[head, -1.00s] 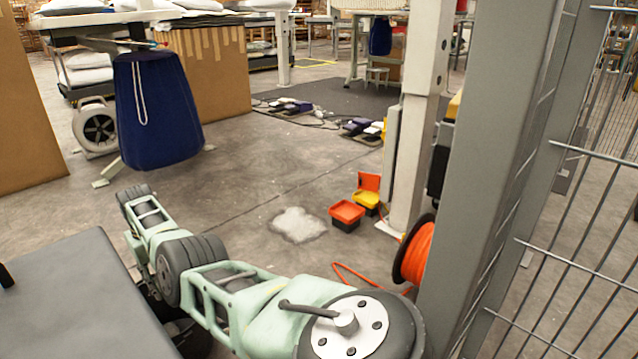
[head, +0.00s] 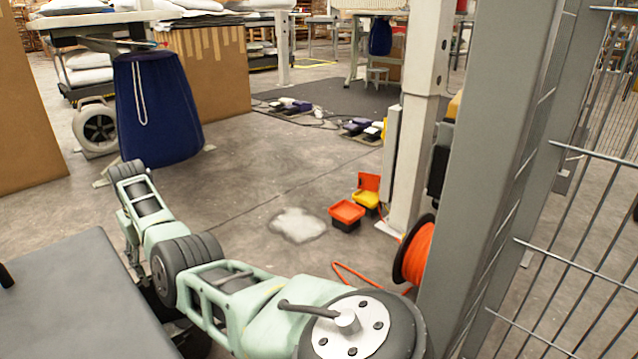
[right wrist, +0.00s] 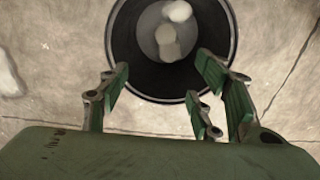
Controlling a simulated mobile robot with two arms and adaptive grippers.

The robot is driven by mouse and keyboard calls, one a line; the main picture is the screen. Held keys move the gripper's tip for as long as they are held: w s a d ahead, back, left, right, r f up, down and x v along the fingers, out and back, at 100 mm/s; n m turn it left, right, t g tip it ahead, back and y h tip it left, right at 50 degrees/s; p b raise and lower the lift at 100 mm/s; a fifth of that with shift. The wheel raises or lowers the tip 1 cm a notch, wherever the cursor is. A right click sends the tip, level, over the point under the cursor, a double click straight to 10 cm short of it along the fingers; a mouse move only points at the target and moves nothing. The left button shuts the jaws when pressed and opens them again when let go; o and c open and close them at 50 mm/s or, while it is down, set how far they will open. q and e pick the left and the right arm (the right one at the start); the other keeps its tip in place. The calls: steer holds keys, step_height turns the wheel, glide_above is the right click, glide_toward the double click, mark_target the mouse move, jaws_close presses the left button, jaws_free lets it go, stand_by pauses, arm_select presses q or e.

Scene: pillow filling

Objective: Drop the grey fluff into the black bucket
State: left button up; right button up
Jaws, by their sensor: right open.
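In the right wrist view a round black bucket (right wrist: 127,50) stands on the concrete floor below my right gripper, its mouth facing the camera. Small pale grey-white lumps of fluff (right wrist: 167,42) lie inside it. My right gripper (right wrist: 162,78) is open, its green-padded fingers spread and pointing toward the bucket's near rim. Nothing shows between the fingers. The head view shows my right arm, but its gripper and the bucket are hidden there. My left gripper is in neither view.
A pale patch (head: 298,225) lies on the floor, near orange and yellow bins (head: 347,213). A blue sack (head: 158,105) hangs at the left. A grey post (head: 500,150), wire fence and orange cable reel (head: 417,252) stand at the right. Open floor lies between.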

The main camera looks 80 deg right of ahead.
step_height(320, 180, up, 6)
stand_by(0.7)
